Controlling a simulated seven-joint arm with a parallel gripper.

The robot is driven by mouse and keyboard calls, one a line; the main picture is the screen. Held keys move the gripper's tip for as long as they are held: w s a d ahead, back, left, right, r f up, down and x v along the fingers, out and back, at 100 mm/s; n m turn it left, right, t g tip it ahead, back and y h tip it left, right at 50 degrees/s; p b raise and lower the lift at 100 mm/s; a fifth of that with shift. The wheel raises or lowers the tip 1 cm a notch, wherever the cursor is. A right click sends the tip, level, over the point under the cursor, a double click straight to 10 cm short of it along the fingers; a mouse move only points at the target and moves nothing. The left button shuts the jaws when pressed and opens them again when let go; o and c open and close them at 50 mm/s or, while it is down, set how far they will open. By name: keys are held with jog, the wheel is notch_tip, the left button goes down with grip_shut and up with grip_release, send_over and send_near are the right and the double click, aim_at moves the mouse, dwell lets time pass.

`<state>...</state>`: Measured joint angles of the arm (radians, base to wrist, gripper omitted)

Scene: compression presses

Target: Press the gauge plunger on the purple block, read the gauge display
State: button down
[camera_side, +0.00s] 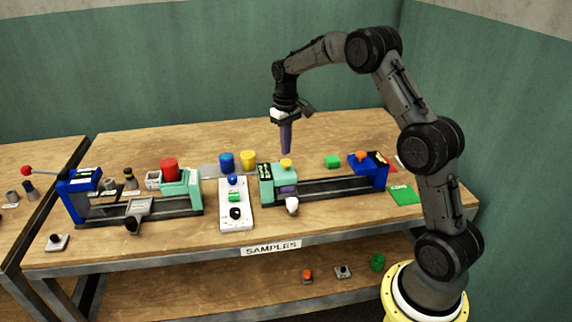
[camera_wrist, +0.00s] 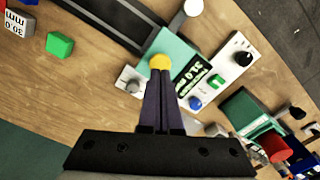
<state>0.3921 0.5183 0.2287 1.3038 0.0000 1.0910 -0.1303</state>
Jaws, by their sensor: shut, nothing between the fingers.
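The right-hand press has a teal gauge head (camera_side: 266,188) with a yellow plunger (camera_side: 286,163) on top and a dark display (camera_side: 265,170). The purple block (camera_side: 288,189) sits under the plunger in the side view; I cannot make it out in the wrist view. My gripper (camera_side: 286,152) points down, fingers shut and empty, just above the yellow plunger. In the wrist view, the shut fingertips (camera_wrist: 160,72) overlap the near edge of the yellow plunger (camera_wrist: 160,62); I cannot tell whether they touch. The display (camera_wrist: 192,80) shows green digits, too small to read surely.
A white control box (camera_side: 236,205) with a blue button and black knob stands left of the press. A second press with a red cylinder (camera_side: 169,168) is farther left.

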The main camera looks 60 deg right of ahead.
jog(key=shift+r, duration=1.8)
notch_tip(320, 180, up, 4)
jog(key=t, duration=0.1)
send_over(285, 161)
jog(key=a, duration=0.2)
jog(key=s+a+r+n+t, duration=0.2)
jog(key=s+a+r+t, duration=0.1)
jog(key=s+a+r, duration=0.9)
jog(key=s+a+r+n+t, duration=0.1)
jog(key=s+a, duration=0.3)
jog(key=s, duration=0.7)
jog(key=s+a+f, duration=0.1)
jog(key=s+f, duration=0.7)
jog(key=shift+a+t, duration=0.15)
jog(key=shift+t, duration=0.15)
